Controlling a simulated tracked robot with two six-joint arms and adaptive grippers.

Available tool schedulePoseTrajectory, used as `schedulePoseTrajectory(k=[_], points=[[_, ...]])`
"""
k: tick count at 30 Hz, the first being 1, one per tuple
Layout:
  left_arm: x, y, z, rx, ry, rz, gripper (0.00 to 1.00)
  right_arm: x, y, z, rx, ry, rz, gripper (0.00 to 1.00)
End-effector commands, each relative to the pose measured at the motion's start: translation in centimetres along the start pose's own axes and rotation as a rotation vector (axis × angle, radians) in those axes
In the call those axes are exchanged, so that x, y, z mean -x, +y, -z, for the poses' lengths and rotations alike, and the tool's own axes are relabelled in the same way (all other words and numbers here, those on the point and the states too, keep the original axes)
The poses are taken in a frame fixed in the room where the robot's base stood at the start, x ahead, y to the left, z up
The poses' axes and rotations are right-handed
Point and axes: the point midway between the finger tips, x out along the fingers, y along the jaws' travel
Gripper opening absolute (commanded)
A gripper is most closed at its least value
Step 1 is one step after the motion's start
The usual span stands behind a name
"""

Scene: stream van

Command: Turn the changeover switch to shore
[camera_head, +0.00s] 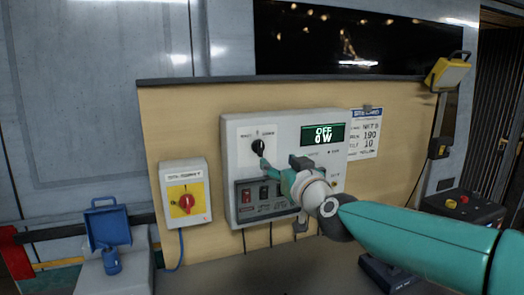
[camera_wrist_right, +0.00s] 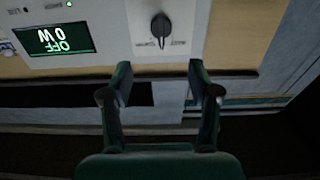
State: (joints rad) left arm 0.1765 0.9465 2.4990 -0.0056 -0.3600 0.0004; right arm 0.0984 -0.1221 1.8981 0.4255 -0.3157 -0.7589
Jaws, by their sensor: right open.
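The changeover switch is a black rotary knob (camera_head: 258,147) on a white plate at the upper left of the grey panel (camera_head: 228,190). Small labels sit around it, too small to read surely. In the right wrist view, which looks inverted, the knob (camera_wrist_right: 161,27) is at the top centre and looks roughly upright. My right gripper (camera_head: 265,166) is just below the knob in the head view, apart from it as far as I can tell. In the wrist view its two fingers (camera_wrist_right: 160,82) are spread with nothing between them. My left gripper is out of view.
A display (camera_head: 324,134) reads OFF and 0 W. Rocker switches (camera_head: 263,192) sit below the knob, close to my gripper. A blue socket (camera_head: 107,225) and a work lamp (camera_head: 447,73) flank the board.

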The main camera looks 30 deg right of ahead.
Motion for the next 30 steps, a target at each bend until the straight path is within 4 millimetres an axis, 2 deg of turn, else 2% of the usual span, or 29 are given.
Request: schedulePoseTrajectory(k=[1, 6, 12, 15, 21, 30], points=[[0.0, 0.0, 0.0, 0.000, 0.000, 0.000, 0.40, -1.4, -0.1, -0.1, 0.000, -0.003, 0.002, 0.61], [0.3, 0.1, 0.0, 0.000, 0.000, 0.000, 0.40, -5.2, -0.4, -0.1, 0.000, -0.003, 0.006, 0.61], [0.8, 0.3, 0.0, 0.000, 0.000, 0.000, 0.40, -9.0, -0.4, -0.1, -0.001, -0.003, 0.006, 0.61], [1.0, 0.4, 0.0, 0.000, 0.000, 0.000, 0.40, -10.3, -0.4, 0.0, 0.000, -0.002, 0.006, 0.61], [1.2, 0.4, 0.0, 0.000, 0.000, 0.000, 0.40, -11.6, -0.5, -0.1, -0.001, -0.002, 0.007, 0.61], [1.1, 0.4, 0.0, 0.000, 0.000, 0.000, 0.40, -11.7, -0.5, -0.1, -0.001, -0.001, 0.008, 0.60]])
